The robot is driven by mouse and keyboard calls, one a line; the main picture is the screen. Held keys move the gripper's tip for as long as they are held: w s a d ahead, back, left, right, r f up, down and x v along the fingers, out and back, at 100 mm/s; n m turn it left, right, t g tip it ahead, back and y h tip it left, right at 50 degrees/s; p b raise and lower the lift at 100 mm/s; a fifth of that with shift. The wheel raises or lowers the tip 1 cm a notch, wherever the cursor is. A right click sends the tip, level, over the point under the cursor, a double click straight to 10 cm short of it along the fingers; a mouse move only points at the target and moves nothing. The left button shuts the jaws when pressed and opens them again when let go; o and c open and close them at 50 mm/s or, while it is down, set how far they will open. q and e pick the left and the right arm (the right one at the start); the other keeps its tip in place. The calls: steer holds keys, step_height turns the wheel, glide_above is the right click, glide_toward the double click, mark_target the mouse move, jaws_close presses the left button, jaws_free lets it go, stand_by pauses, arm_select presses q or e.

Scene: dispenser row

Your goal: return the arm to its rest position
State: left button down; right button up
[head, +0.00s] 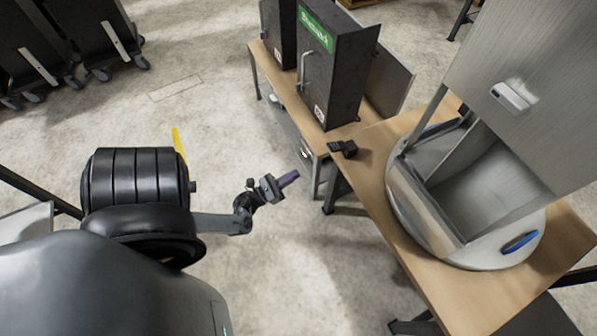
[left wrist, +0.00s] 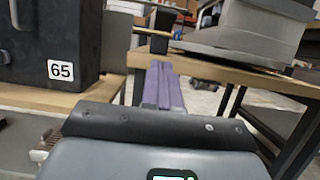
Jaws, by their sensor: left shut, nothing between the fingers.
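My left arm comes in from the left in the head view. Its left gripper (head: 289,179) has purple fingers and hangs over the floor, just left of the tables and apart from them. The fingers are pressed together with nothing between them. In the left wrist view the purple fingers (left wrist: 163,88) point toward the wooden table edge. My right gripper is not in either view.
A wooden table (head: 378,180) holds a round grey dispenser (head: 420,205), a blue object (head: 519,242) and a small black object (head: 343,148). Black cabinets (head: 333,70) stand on a table behind; one bears "65" in the wrist view. Black wheeled bins (head: 95,30) stand at upper left. Open floor lies between.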

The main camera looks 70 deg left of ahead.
arm_select(q)
steer(key=shift+s, duration=0.15)
stand_by(0.3)
steer(key=w+d+r+n+g+y+p, duration=0.45)
steer(key=w+d+r+n+p, duration=0.3)
steer(key=r+n, duration=0.55)
steer(key=w+d+r+n+g+h+p, duration=0.1)
steer(key=w+d+r+n+g+h, duration=0.15)
steer(key=d+n, duration=0.4)
steer(key=w+d+r+n+g+h+p, duration=0.1)
steer(key=w+d+r+n+g+h, duration=0.15)
steer(key=d+r+n+h, duration=0.35)
steer(key=s+d+n+g, duration=0.6)
steer(key=s+g, duration=0.3)
steer(key=s, duration=0.3)
step_height(320, 180, up, 37)
steer(key=p, duration=3.7)
steer(key=shift+d+r+n+y+p, duration=0.15)
steer(key=shift+n+y+p, duration=0.15)
steer(key=shift+n+y, duration=0.15)
